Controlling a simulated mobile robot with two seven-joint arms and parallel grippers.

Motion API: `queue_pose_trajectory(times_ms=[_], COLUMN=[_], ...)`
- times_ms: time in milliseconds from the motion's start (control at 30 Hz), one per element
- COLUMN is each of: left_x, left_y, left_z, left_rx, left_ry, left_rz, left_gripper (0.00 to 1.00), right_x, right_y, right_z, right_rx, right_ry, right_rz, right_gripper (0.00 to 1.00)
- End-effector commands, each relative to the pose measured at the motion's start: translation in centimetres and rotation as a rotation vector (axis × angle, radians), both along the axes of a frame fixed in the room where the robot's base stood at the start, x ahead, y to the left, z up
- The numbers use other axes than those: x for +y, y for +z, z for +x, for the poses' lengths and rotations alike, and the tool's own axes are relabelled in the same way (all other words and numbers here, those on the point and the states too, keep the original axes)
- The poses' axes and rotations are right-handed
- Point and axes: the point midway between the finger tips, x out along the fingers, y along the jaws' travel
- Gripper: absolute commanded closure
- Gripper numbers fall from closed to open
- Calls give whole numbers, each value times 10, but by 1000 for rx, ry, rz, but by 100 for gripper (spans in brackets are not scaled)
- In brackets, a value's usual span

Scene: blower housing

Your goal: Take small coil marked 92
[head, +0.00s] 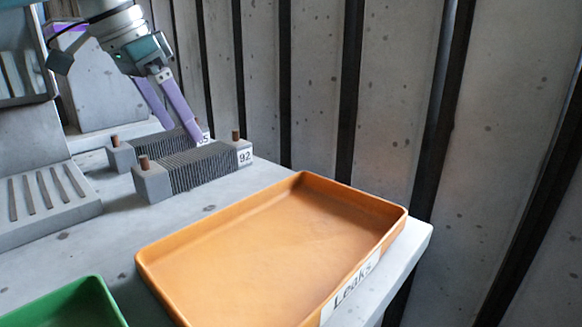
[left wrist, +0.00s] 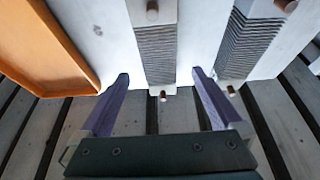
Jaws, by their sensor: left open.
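The small coil marked 92 (head: 200,166) lies on the grey table in the head view, a ribbed grey block with pale end blocks and brown pegs. Its white label (head: 245,156) is at its right end. In the left wrist view, the coil nearer the tray (left wrist: 157,48) lies between my finger lines. A similar coil (head: 128,154) lies behind it, its label partly hidden by a finger; it also shows at right in the left wrist view (left wrist: 247,45). My left gripper (head: 182,134) is open and empty, purple fingers pointing down near the coils. Exact fingertip height is unclear.
An orange tray (head: 340,190) labelled "Leaks" stands at the table's right front. A green container (head: 75,305) is at the lower left. A grey slotted block (head: 45,205) stands left of the coils. A ribbed wall rises behind the table.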

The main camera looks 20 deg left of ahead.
Motion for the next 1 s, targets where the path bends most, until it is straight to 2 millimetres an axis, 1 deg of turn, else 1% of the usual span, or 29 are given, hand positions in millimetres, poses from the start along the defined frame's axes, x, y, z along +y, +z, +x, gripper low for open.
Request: queue_pose_trajectory(times_ms=[33,100,267,400,500,667,900,933,1000], left_x=[-2,-3,-4,-7,-9,-10,-10,-10,-10], left_y=[-9,-17,-29,-52,-64,-72,-72,-72,-72], left_z=[3,6,10,16,20,24,24,24,24], left_rx=[3,3,2,3,1,1,0,0,0], left_ry=[-1,-1,-1,-1,-1,-2,-2,-2,-2], left_rz=[-1,-1,1,1,0,1,2,2,2], left_gripper=[0,0,0,0,0,0,0,2,10], right_x=[-1,-2,-3,-3,-3,-2,-1,-1,-1], right_y=[-3,-5,-8,-16,-23,-28,-27,-27,-27], right_z=[-1,-2,-2,-2,-2,-2,-2,-1,-1], right_rx=[2,4,4,4,4,4,4,4,4], right_ry=[1,3,5,5,5,4,0,0,0], right_rz=[-3,-7,-11,-11,-11,-8,-3,-3,-2], right_gripper=[50,50,50,50,50,50,50,50,50])
